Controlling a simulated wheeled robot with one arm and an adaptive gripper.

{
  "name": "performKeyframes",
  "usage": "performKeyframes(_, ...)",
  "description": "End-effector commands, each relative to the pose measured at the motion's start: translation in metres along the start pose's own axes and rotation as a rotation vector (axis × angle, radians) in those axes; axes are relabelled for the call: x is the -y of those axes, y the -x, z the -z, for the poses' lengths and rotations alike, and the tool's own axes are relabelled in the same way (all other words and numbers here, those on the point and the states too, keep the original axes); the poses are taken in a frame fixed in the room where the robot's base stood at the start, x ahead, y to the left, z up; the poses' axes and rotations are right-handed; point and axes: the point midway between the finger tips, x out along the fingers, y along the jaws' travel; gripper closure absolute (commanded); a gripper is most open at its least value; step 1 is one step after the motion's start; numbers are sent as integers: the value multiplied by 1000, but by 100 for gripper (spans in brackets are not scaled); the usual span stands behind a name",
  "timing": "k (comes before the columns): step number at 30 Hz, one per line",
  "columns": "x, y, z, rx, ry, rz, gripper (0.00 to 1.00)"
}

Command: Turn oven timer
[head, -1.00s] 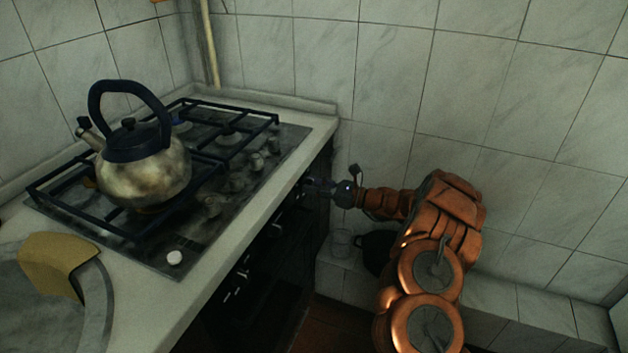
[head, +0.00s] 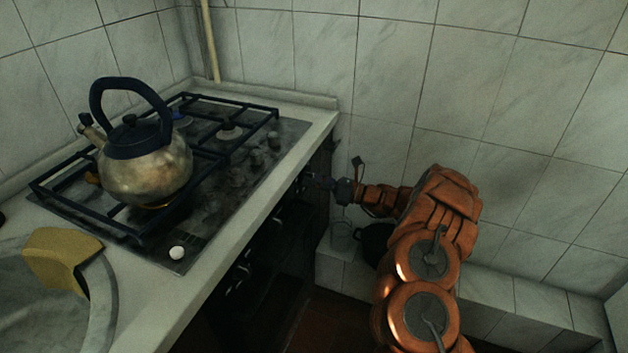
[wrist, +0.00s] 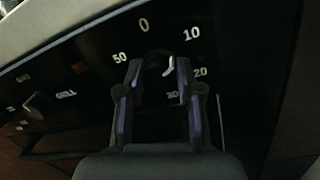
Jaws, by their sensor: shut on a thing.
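The oven timer (wrist: 155,66) is a dark round knob on the black oven panel, seen in the wrist view. Printed numbers 50, 0, 10, 20 and 30 ring it, and a pale mark on the knob sits on its right side. My gripper (wrist: 157,80) has its two purple-grey fingers on either side of the knob, shut on it. In the head view my gripper (head: 318,181) meets the oven front at its far right end. The knob itself is hidden there.
The oven's other knobs (wrist: 38,104) lie to the left on the panel. A kettle (head: 145,170) stands on the gas hob above. A glass (head: 341,236) and a black pot (head: 375,243) stand on the low tiled ledge below my arm. The tiled wall is close behind.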

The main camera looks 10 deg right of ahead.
Motion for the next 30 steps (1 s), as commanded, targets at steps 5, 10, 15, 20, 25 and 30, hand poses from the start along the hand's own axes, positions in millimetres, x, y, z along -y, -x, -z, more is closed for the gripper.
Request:
performKeyframes(5, 0, 0, 0, 0, 0, -1, 61)
performKeyframes(10, 0, 0, 0, 0, 1, -1, 44)
performKeyframes(15, 0, 0, 0, 0, 1, 0, 40)
performKeyframes(20, 0, 0, 0, 0, 1, 0, 40)
performKeyframes(25, 1, 12, 0, 0, 2, 2, 40)
performKeyframes(30, 2, 40, -1, 2, 2, 6, 40)
